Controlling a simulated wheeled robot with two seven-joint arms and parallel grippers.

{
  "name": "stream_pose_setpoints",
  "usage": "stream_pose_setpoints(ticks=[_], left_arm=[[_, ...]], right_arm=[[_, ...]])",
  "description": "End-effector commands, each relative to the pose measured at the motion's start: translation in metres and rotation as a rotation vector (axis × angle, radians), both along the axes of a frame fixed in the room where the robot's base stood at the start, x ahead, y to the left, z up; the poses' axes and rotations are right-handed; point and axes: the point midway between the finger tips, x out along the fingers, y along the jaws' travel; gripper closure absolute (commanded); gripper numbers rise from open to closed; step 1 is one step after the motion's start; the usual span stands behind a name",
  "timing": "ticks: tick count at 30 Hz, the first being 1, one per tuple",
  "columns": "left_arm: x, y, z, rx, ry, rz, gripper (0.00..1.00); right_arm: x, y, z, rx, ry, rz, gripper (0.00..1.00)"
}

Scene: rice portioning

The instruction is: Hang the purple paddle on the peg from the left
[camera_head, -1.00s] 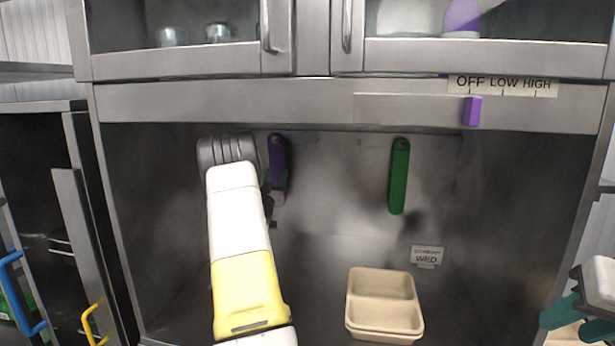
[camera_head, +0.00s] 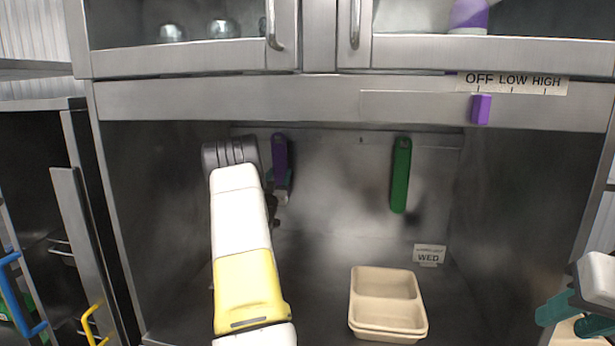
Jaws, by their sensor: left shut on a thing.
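The purple paddle (camera_head: 280,152) hangs upright near the back wall of the steel bay, left of the green paddle (camera_head: 401,175). Its top is at the height of the rail along the back wall; I cannot tell whether it is on a peg. My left gripper (camera_head: 281,186) is shut on the purple paddle at its lower part, and my arm hides much of the gripper. My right gripper (camera_head: 562,318) is at the lower right edge, partly cut off, away from both paddles. Its fingertips appear spread apart.
A beige two-part tray (camera_head: 388,310) stands on the bay floor at lower centre. A WED label (camera_head: 429,254) stands behind it. A purple slider (camera_head: 480,109) sits under the OFF LOW HIGH scale. The back wall between the two paddles is clear.

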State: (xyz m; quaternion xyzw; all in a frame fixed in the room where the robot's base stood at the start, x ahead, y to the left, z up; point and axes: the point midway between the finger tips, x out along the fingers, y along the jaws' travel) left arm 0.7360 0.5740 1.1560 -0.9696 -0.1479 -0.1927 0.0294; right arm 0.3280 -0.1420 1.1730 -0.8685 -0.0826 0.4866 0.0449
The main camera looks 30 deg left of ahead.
Motion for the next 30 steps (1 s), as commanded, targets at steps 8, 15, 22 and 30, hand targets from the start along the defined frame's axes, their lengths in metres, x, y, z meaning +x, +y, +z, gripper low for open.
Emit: stream_pose_setpoints(ticks=[8,15,22,30], left_arm=[[0.000,0.000,0.000,0.000,-0.001,0.000,0.45],[0.000,0.000,0.000,0.000,0.000,0.000,0.25],[-0.004,0.000,-0.002,-0.001,0.001,0.001,0.25],[-0.041,-0.012,-0.018,-0.002,0.002,0.001,0.25]], right_arm=[[0.000,0.000,0.000,0.000,0.000,0.000,0.64],[0.000,0.000,0.000,0.000,0.000,0.000,0.64],[0.000,0.000,0.000,0.000,0.000,0.000,0.64],[0.000,0.000,0.000,0.000,0.000,0.000,0.64]])
